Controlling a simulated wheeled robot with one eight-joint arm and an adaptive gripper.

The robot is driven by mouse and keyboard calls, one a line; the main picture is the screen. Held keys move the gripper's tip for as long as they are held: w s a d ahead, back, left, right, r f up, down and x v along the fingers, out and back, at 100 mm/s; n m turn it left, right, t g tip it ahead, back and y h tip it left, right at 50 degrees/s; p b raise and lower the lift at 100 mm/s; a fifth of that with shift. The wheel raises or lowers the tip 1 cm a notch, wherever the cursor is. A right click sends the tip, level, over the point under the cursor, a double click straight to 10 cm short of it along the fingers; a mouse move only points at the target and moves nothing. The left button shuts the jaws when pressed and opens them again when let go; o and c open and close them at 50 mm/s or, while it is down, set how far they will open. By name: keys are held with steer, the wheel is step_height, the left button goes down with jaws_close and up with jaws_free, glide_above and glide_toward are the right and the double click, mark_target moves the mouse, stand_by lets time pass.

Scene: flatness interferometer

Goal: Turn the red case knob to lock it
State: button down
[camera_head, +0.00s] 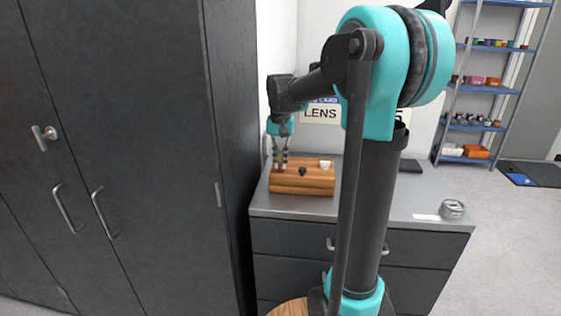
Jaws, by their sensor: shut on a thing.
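The red knob (280,169) is at the case's left end, small and mostly hidden by the fingers. My gripper (280,163) points straight down over it and is shut on it. How far the knob is turned cannot be made out.
A tall dark cabinet (120,150) stands close to the left of the counter (285,205). A round grey metal object (452,209) sits at the counter's right front. A blue shelf rack (485,89) stands at the back right. My arm hides the counter's middle.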

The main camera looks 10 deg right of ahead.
mark_target(280, 163)
steer(key=c, duration=1.6)
jaws_free()
step_height(280, 163, up, 12)
